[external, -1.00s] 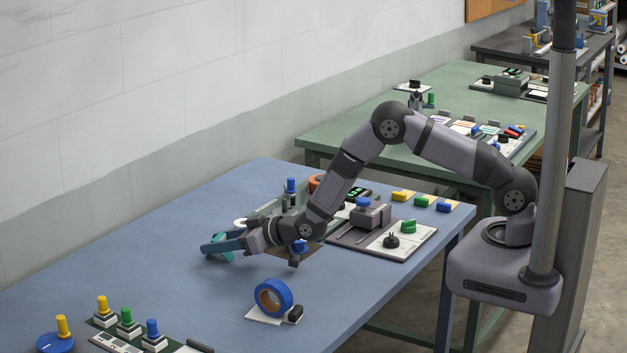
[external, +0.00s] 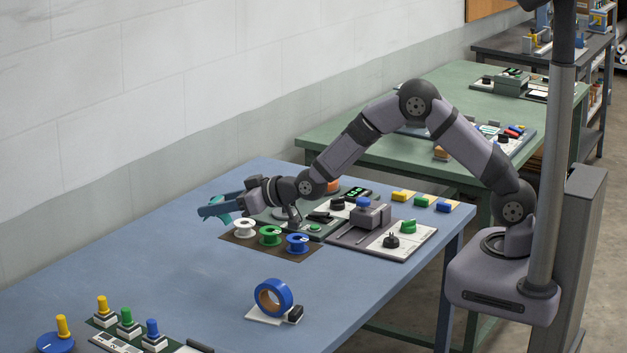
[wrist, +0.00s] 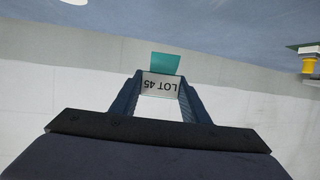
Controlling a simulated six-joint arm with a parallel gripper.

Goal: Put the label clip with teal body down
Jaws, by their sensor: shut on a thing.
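My gripper (external: 215,207) reaches out over the far left part of the blue table, and its blue fingers are shut on the label clip. In the wrist view the clip's teal body (wrist: 166,63) sticks out past the fingertips. Its white label (wrist: 160,85), reading "LOT 45" upside down, lies between the fingers. In the external view only small teal bits of the clip (external: 224,218) show around the fingers. The clip appears held above the table, clear of the surface.
White (external: 245,229), green (external: 270,236) and blue (external: 297,243) spools stand on a brown mat just right of my gripper. A blue tape roll (external: 273,297) stands nearer the front. A panel with knobs (external: 408,242) lies to the right. The table's left middle is clear.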

